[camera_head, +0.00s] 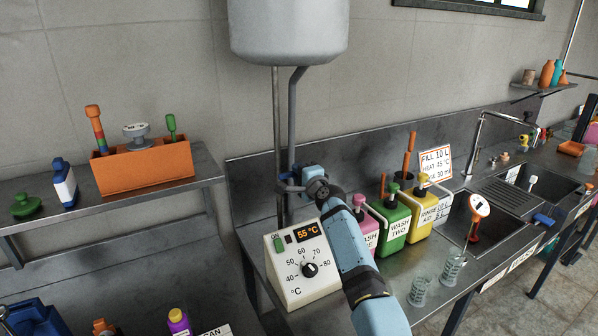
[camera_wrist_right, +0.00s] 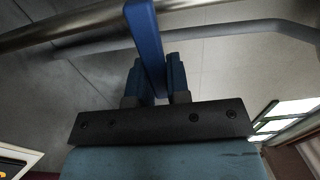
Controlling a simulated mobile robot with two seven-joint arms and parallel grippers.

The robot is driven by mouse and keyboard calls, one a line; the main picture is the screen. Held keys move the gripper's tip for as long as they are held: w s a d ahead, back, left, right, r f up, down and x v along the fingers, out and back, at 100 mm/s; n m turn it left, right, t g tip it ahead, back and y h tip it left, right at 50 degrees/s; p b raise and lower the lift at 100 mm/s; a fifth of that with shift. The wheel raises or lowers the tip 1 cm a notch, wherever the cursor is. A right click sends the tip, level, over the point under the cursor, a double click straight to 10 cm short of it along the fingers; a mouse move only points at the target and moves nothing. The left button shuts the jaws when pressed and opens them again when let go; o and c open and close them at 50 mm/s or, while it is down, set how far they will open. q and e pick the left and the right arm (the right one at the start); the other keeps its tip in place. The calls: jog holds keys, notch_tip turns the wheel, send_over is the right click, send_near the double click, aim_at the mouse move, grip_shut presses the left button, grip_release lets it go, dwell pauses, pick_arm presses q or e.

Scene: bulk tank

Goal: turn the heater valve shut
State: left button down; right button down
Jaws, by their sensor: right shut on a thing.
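My right gripper (camera_head: 292,183) reaches the pipe under the grey tank, above the white heater box. In the right wrist view, its two blue fingers (camera_wrist_right: 156,80) are shut on a flat blue lever (camera_wrist_right: 146,40), which I take to be the heater valve's handle. The lever's near end sits between the fingers. It stands across the direction of the grey pipe (camera_wrist_right: 225,32) in that view. The valve body is mostly hidden by the gripper in the head view. My left gripper is not in view.
The heater box (camera_head: 305,285) has a dial and reads 55 °C. Pink, green (camera_head: 395,222) and yellow (camera_head: 428,205) wash jugs stand right of my arm, with glass beakers (camera_head: 419,291) nearer. An orange box (camera_head: 143,171) of tools sits on the left shelf. The tank (camera_head: 289,30) hangs above.

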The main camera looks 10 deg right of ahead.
jog(key=shift+f, duration=0.15)
jog(key=c, duration=1.1)
grip_release()
jog(key=v, duration=1.4)
